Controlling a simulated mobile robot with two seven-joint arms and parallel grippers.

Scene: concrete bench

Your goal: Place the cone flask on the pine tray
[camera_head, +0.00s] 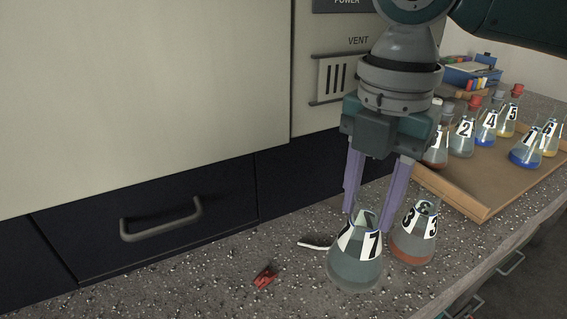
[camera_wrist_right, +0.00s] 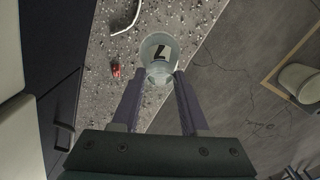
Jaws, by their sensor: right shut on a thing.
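A clear conical flask labelled 7 (camera_head: 355,265) is at the front of the speckled bench, with pale liquid inside. My right gripper (camera_head: 368,218) points down and is shut on the neck of this flask; the flask also shows between the fingertips in the right wrist view (camera_wrist_right: 158,54). I cannot tell whether its base touches the bench. The pine tray (camera_head: 478,190) lies to the right, with several numbered flasks on it and bare wood at its near left part. My left gripper is not in view.
A flask with orange liquid (camera_head: 413,245) stands close to the right of the held flask, off the tray. A small red object (camera_head: 264,276) and a white curved piece (camera_head: 314,244) lie to the left. A blue box (camera_head: 470,72) is behind the tray.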

